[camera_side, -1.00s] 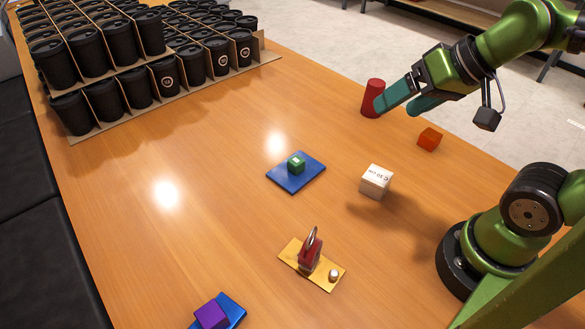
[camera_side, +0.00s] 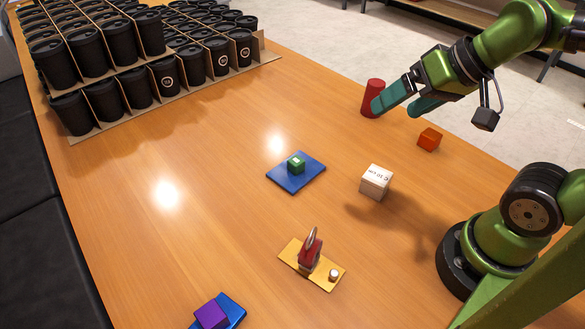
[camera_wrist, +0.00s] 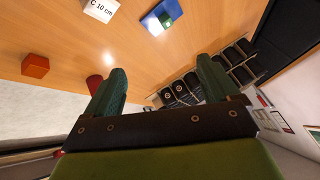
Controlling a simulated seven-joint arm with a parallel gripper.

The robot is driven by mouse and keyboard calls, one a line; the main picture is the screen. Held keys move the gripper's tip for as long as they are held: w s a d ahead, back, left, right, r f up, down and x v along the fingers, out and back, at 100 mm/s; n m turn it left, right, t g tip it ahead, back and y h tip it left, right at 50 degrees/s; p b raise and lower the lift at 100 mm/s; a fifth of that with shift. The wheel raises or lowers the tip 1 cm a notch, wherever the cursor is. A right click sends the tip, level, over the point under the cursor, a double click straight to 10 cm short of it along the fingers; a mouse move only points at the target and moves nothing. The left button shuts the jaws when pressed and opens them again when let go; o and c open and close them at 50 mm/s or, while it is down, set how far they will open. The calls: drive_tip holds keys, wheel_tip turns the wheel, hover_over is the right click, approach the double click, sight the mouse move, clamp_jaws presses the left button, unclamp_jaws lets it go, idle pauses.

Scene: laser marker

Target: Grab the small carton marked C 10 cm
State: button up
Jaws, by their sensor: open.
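The small white carton marked C 10 cm (camera_side: 376,182) stands on the wooden table, right of the blue plate. In the wrist view the carton (camera_wrist: 101,9) is at the top edge, partly cut off, with its label readable. My gripper (camera_side: 399,103) is open and empty, raised above the table behind the carton, near the red cylinder. In the wrist view my gripper's two green fingers (camera_wrist: 163,85) are spread apart with nothing between them.
A red cylinder (camera_side: 373,98) and an orange cube (camera_side: 429,139) stand near the far table edge. A green cube (camera_side: 296,163) sits on a blue plate (camera_side: 283,181). A red clamp-like piece (camera_side: 309,252) is on a yellow board (camera_side: 293,255). Black cups (camera_side: 102,100) fill the back left.

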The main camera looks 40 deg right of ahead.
sight(378, 175)
drive_tip(key=w+d+f+n+g, duration=0.1)
drive_tip(key=f+n+g, duration=0.1)
drive_tip(key=f, duration=0.3)
drive_tip(key=w+d+f+n+g+h, duration=0.1)
drive_tip(key=f+n+g, duration=0.1)
drive_tip(key=f, duration=0.4)
drive_tip(key=w+d+f+n+g+h, duration=0.1)
drive_tip(key=f+n+g, duration=0.1)
drive_tip(key=f, duration=0.4)
drive_tip(key=shift+w+d+f+n+g, duration=0.1)
drive_tip(key=shift+f+n+g, duration=0.2)
drive_tip(key=shift+g, duration=0.3)
drive_tip(key=shift+d+f, duration=0.15)
drive_tip(key=shift+f, duration=1.2)
drive_tip(key=shift+d+f, duration=0.15)
drive_tip(key=shift+f, duration=1.15)
drive_tip(key=shift+c, duration=0.3)
drive_tip(key=c, duration=1)
drive_tip(key=shift+r, duration=0.1)
